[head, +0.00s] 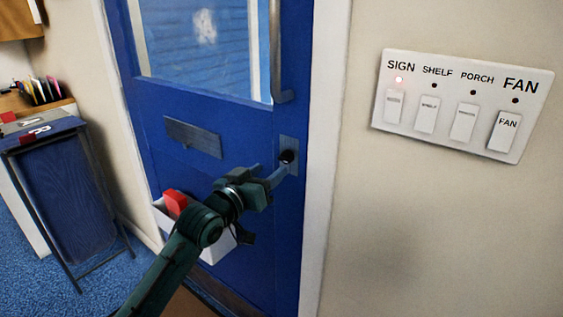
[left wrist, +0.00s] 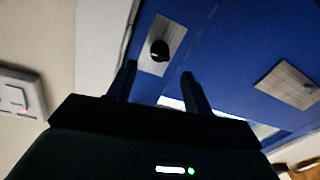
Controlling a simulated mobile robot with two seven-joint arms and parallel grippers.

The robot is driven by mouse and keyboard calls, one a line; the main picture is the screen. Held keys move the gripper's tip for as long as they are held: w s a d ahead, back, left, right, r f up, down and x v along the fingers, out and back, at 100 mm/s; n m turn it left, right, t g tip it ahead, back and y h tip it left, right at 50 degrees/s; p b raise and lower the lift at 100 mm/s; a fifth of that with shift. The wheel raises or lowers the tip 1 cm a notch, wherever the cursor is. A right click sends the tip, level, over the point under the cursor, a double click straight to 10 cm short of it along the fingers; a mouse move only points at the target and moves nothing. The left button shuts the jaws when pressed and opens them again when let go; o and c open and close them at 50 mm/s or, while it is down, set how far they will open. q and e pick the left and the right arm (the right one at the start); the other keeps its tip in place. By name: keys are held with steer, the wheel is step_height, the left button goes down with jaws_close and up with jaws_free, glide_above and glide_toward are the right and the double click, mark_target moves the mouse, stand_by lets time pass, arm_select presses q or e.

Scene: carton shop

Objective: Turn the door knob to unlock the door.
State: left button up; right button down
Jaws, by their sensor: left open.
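The dark round door knob (head: 287,157) sits on a grey metal plate (head: 289,142) near the right edge of the blue door (head: 258,130). In the left wrist view the knob (left wrist: 159,50) shows ahead of the fingertips, roughly between them in the picture. My left gripper (head: 272,170) is open, just below and left of the knob in the head view. Its two fingers (left wrist: 158,73) are spread with nothing between them, and a gap to the knob shows in the wrist view. The door is closed in its frame. My right gripper is not in view.
A vertical pull handle (head: 275,50) is above the knob. A blank metal plate (head: 193,137) is on the door. A white bin (head: 219,247) with a red item (head: 175,203) is behind my left arm. A switch panel (head: 462,105) is on the right wall; a dark stand (head: 70,200) is at left.

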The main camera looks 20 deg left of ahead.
mark_target(283, 160)
arm_select(q)
steer(key=x, duration=0.6)
steer(key=shift+c, duration=0.2)
steer(key=c, duration=0.9)
